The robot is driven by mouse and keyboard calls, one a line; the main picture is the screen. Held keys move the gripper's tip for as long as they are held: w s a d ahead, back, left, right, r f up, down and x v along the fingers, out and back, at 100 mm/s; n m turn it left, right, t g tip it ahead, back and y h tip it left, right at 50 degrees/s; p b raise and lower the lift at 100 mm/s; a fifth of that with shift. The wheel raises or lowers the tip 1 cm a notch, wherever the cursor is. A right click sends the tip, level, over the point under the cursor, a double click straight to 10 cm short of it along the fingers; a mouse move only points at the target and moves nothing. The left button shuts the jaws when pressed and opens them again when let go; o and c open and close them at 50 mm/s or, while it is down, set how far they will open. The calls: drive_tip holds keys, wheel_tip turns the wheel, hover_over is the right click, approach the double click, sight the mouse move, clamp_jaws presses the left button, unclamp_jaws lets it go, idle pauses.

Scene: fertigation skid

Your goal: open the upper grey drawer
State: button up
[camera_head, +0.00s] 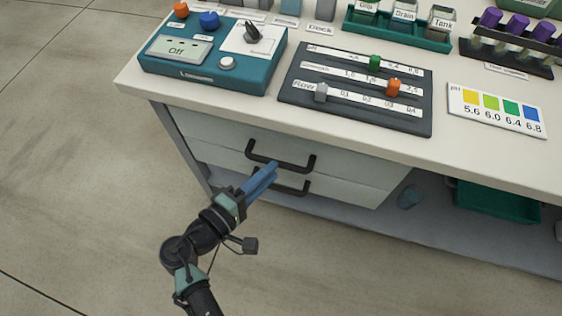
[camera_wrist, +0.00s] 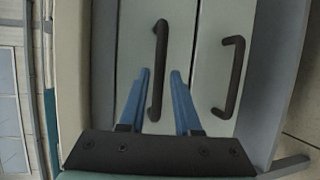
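The upper grey drawer (camera_head: 225,158) is in the cabinet under the worktop and looks shut. Its dark bar handle (camera_head: 282,165) also shows in the wrist view (camera_wrist: 158,62). My gripper (camera_head: 272,168) is in front of the drawers, with its blue fingertips close to the upper handle. In the wrist view my gripper (camera_wrist: 160,74) is open, one finger on each side of the upper handle. I cannot tell whether the fingers reach around the bar or touch it. The lower drawer's handle (camera_wrist: 234,76) is to the right there; in the head view my fingers partly cover it.
The worktop (camera_head: 455,155) overhangs the drawers. It carries a teal control box (camera_head: 165,75), a dark slider panel (camera_head: 340,110) and a pH colour card (camera_head: 495,110). A lower shelf (camera_head: 440,235) holds a green tray (camera_head: 495,203). The floor (camera_head: 80,150) at left is clear.

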sight(280, 162)
drive_tip(key=shift+b+x, duration=0.3)
drive_tip(key=shift+x, duration=2.05)
drive_tip(key=shift+c, duration=0.2)
clamp_jaws()
